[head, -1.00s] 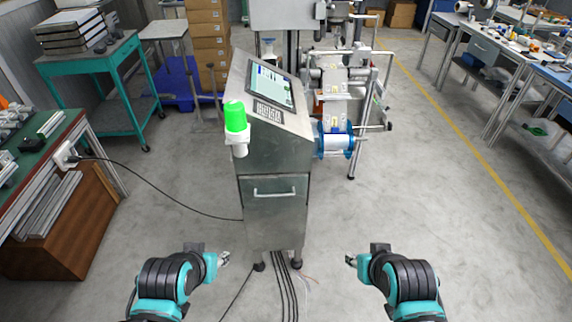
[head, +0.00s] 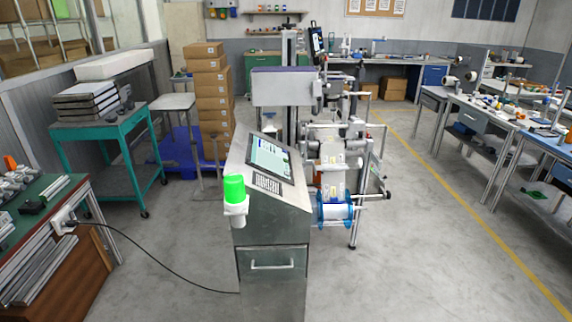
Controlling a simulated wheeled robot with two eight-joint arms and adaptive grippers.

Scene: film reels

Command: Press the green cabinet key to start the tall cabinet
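A tall steel cabinet (head: 272,291) stands upright in the middle of the head view, with a drawer handle low on its front. Its sloped top carries a lit screen (head: 270,156) and a dark keypad (head: 267,183) below it. The keys are too small to tell a green one apart. A bright green cylinder (head: 234,188) on a white base sticks out from the cabinet's left side. Neither of my grippers shows in the head view now.
A film machine with a blue-rimmed reel (head: 336,212) stands right behind the cabinet. A teal cart (head: 122,171) and stacked boxes (head: 208,88) are at left, a green-topped bench (head: 50,190) at lower left. Workbenches (head: 480,112) line the right. Floor right of the cabinet is clear.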

